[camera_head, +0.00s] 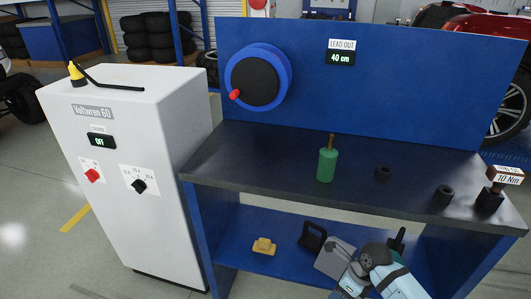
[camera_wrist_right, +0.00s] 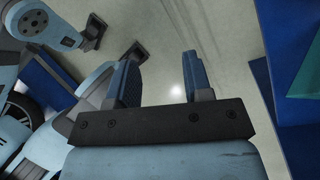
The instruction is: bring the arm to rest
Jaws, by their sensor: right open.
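My right arm (camera_head: 378,271) shows at the bottom of the head view, folded low in front of the bench's lower shelf.
The lower shelf (camera_head: 235,240) holds a yellow block (camera_head: 264,246). A white cabinet (camera_head: 125,190) stands left. Blue panels (camera_wrist_right: 300,90) edge the wrist view's right.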

